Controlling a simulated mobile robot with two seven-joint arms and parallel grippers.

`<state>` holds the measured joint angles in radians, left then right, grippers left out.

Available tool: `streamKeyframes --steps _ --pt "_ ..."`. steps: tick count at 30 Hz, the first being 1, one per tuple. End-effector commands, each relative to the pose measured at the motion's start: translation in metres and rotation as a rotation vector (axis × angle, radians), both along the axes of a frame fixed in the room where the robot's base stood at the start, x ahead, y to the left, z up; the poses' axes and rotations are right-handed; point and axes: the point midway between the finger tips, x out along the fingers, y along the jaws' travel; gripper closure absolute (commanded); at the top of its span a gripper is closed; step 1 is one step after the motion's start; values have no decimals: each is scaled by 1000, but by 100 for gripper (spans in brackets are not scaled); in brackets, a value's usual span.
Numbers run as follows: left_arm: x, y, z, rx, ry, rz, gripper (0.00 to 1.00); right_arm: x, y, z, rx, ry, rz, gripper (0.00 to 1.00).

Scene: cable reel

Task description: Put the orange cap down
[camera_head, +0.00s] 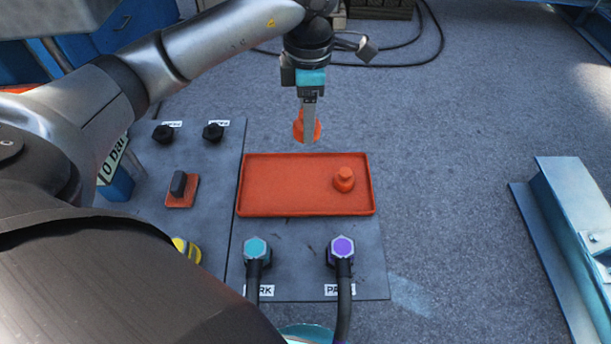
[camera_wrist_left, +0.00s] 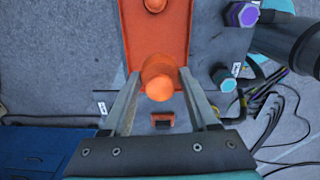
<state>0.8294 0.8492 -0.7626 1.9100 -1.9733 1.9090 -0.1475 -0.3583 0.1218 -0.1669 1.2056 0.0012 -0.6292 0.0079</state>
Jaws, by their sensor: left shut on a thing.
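My left gripper (camera_head: 308,138) is shut on an orange cap (camera_head: 299,126), which it holds in the air. In the head view the cap shows just beyond the far edge of the orange tray (camera_head: 241,186), partly hidden by a finger. In the left wrist view the left gripper (camera_wrist_left: 157,84) has the cap (camera_wrist_left: 158,88) between its two fingers, over one end of the tray (camera_wrist_left: 128,30). A second orange cap (camera_head: 344,180) stands in the right part of the tray. I do not see my right gripper.
A teal-topped plug (camera_head: 256,249) and a purple-topped plug (camera_head: 342,248) with cables stand in front of the tray. Two black knobs (camera_head: 163,133) (camera_head: 213,131) and a dark switch on an orange base (camera_head: 180,187) are to its left. The tray's left and middle are bare.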

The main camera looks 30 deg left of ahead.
Motion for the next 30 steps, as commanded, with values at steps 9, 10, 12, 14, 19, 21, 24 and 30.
streamKeyframes --steps 9,10,12,14,19,21,24,30 --pt "8 8 12 -16 -2 312 100 8 6 7 6 -2 -1 50" --pt "8 8 10 -16 -2 321 100 9 7 8 7 -2 -1 50" --pt "8 8 4 -17 0 329 100 12 9 11 9 -4 -1 50" --pt "8 8 -4 -16 1 330 100 15 11 14 12 -5 -2 50" --pt "7 8 -33 -17 2 327 100 24 19 29 21 -7 -4 50" --pt "7 8 -44 -16 1 327 100 27 22 36 24 -8 -4 50" --pt "7 7 -61 -17 1 326 100 32 26 47 28 -11 -5 50" --pt "7 8 -97 -16 2 326 100 45 30 70 36 -37 -6 50"
